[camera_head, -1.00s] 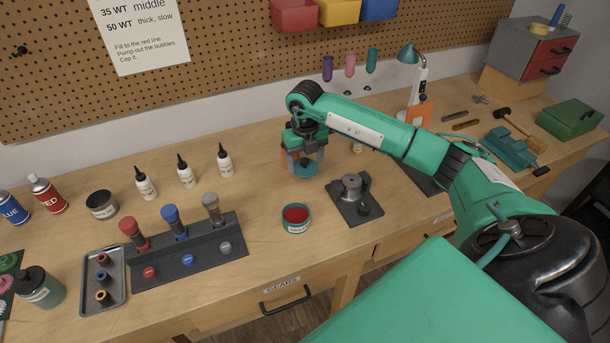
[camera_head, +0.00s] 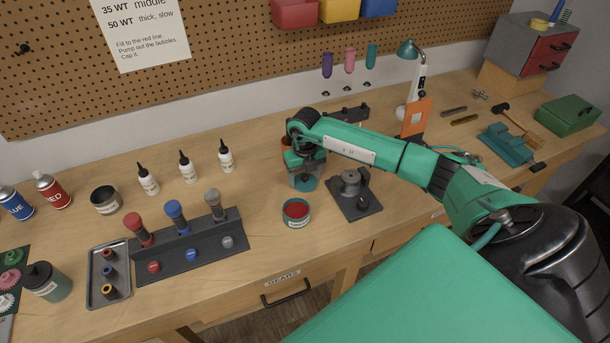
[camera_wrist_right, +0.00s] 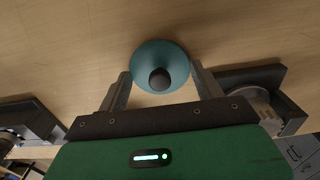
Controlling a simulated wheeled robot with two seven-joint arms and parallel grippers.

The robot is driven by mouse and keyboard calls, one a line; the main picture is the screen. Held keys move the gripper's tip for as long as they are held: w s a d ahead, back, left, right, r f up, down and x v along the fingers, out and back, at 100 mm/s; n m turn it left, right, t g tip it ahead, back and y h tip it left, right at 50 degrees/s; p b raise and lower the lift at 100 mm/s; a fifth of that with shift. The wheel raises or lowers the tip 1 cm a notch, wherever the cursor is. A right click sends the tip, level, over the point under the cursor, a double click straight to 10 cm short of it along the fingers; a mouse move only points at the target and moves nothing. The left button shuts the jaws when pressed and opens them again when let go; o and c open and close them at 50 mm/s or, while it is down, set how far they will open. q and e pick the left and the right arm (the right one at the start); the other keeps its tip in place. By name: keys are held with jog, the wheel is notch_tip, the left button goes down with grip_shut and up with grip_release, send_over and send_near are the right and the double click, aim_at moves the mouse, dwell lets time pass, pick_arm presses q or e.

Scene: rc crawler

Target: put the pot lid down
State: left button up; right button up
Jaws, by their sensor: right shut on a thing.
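The pot lid (camera_head: 305,184) is a teal disc; in the right wrist view the lid (camera_wrist_right: 160,55) shows with its dark round knob (camera_wrist_right: 160,79). My right gripper (camera_head: 304,178) is shut on the lid, with a finger on each side in the wrist view. The lid is at or just over the bench top, behind the open pot; I cannot tell whether it touches the wood. The open pot (camera_head: 296,211), with red contents, stands upright in front of the gripper. My left gripper is not in view.
A dark plate with a metal fixture (camera_head: 352,186) sits right of the gripper. Several white bottles (camera_head: 226,157) stand to the left, behind a dark rack (camera_head: 190,252). The bench (camera_head: 262,186) is clear between bottles and gripper.

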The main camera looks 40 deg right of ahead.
aim_at(305, 176)
jog(key=o, duration=0.9)
jog(key=shift+o, duration=0.2)
jog(key=shift+r+p, duration=0.25)
jog(key=shift+p, duration=0.1)
notch_tip(305, 176, up, 12)
jog(key=b, duration=0.4)
jog(key=shift+b, duration=0.3)
jog(key=shift+f, duration=0.2)
